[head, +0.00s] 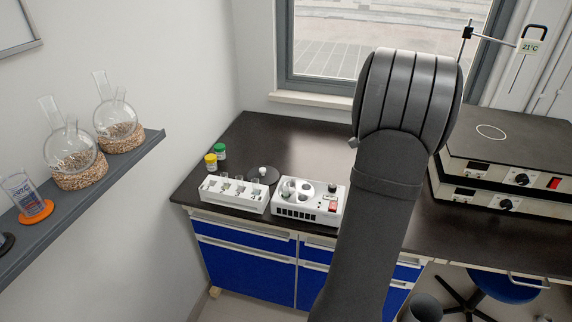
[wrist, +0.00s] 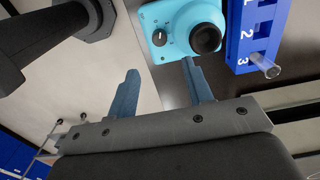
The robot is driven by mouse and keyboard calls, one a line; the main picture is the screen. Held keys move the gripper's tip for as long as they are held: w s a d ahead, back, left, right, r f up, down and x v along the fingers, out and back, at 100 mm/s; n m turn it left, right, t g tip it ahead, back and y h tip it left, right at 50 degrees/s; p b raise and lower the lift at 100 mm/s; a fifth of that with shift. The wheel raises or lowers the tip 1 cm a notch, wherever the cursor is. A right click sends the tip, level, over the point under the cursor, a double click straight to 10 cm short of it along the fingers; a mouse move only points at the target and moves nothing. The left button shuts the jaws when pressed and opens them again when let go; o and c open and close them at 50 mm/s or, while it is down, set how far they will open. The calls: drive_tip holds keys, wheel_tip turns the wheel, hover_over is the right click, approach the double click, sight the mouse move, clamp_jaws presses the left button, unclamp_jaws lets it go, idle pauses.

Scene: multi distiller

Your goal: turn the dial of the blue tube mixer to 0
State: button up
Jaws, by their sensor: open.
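The blue tube mixer (wrist: 180,42) is at the top of the wrist view, light blue with a round black cup (wrist: 205,38) on top. Its small black dial (wrist: 159,31) with a white pointer is on the left part of the body; no numbers are readable around it. My gripper (wrist: 160,75) is open and empty. Its two blue-grey fingers are apart, below the mixer in the picture, with the right fingertip close to the mixer's lower edge; I cannot tell the height gap. In the head view I cannot see the mixer or the gripper.
A blue rack (wrist: 257,25) numbered 1 to 3 stands right of the mixer, with a clear tube (wrist: 264,65) by slot 3. In the head view, a white rack (head: 232,196), a white device (head: 308,202) and stacked hotplates (head: 510,150) stand on the dark bench (head: 250,135).

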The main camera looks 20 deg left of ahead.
wheel_tip(320, 180, down, 2)
drive_tip(key=shift+f, duration=0.1)
wheel_tip(320, 180, up, 11)
drive_tip(key=w+a+f+m, duration=0.2)
drive_tip(key=w+f+m, duration=0.15)
drive_tip(key=w, duration=0.35)
drive_tip(key=s+a+f+n, duration=0.1)
drive_tip(key=a, duration=0.7)
drive_tip(key=s+a+f+n, duration=0.1)
drive_tip(key=s+a+n, duration=0.1)
drive_tip(key=a, duration=0.6)
drive_tip(key=s+a+f+n, duration=0.1)
drive_tip(key=s+a, duration=0.1)
drive_tip(key=a, duration=0.6)
drive_tip(key=shift+s+a+f+n, duration=0.15)
drive_tip(key=shift+s+a+n, duration=0.1)
drive_tip(key=shift+a+n, duration=0.15)
drive_tip(key=shift+s+a+f, duration=0.15)
drive_tip(key=shift+a+f, duration=0.2)
drive_tip(key=shift+f, duration=0.25)
